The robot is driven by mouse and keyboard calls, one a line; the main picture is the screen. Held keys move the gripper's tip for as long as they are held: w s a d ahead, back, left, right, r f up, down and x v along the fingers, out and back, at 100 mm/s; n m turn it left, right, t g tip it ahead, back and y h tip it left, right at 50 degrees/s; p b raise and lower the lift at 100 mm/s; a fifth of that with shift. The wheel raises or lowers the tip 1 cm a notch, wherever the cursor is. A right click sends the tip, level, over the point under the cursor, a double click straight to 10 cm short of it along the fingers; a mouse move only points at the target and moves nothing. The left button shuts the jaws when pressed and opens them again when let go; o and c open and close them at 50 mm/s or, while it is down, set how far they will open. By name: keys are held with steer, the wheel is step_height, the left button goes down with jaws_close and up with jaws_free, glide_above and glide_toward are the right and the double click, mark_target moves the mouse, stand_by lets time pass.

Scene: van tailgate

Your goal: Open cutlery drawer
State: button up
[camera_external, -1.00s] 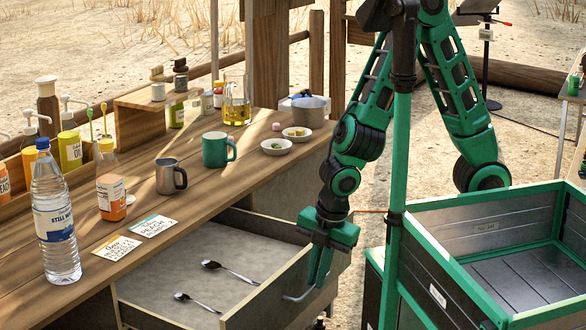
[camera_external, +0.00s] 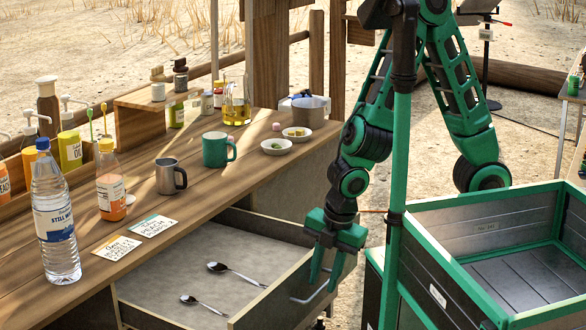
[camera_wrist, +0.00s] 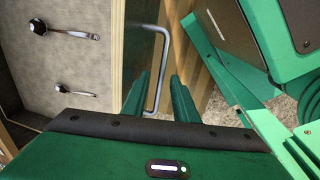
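The cutlery drawer (camera_external: 290,281) is pulled well out from under the wooden counter, with two spoons (camera_external: 237,272) (camera_external: 203,304) lying on its floor. In the wrist view, the spoons (camera_wrist: 62,29) (camera_wrist: 75,90) show at left beside the drawer's front panel (camera_wrist: 140,45). The grey bar handle (camera_external: 313,296) is on the outer face of the drawer front. My gripper (camera_external: 325,284) is at the drawer front, fingers pointing down and spread apart. In the wrist view, the handle (camera_wrist: 161,50) runs between the two fingers of my gripper (camera_wrist: 161,80), with visible gaps.
The counter (camera_external: 200,205) above holds a water bottle (camera_external: 55,215), a sauce bottle (camera_external: 110,185), a metal cup (camera_external: 170,177), a green mug (camera_external: 217,150) and small bowls (camera_external: 277,147). A green-edged crate (camera_external: 500,245) stands right of the drawer.

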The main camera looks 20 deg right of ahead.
steer(key=shift+r, duration=0.1)
step_height(320, 180, up, 10)
steer(key=s+d, duration=0.1)
steer(key=shift+s+d+r, duration=0.15)
steer(key=shift+d+r, duration=0.05)
steer(key=shift+d, duration=0.05)
stand_by(0.6)
steer(key=w+d+r+m, duration=0.1)
steer(key=w+d+m, duration=0.2)
steer(key=w, duration=0.3)
steer(key=w+d+r+m+h, duration=0.1)
steer(key=w+d+m, duration=0.1)
steer(key=w, duration=0.4)
steer(key=w+d+r+m, duration=0.1)
steer(key=w+d+m, duration=0.2)
steer(key=w, duration=0.3)
steer(key=w+d+r+m+h, duration=0.2)
steer(key=w+d+m, duration=0.6)
steer(key=d, duration=0.4)
steer(key=w+d+r+m+g, duration=0.15)
steer(key=d+m, duration=0.65)
steer(key=d, duration=0.9)
steer(key=s+d+r+m+y, duration=0.1)
steer(key=s+d+m, duration=0.7)
steer(key=d, duration=0.4)
steer(key=shift+s+d+r+m+y, duration=0.2)
steer(key=shift+r+m+y, duration=0.1)
steer(key=shift+m, duration=0.4)
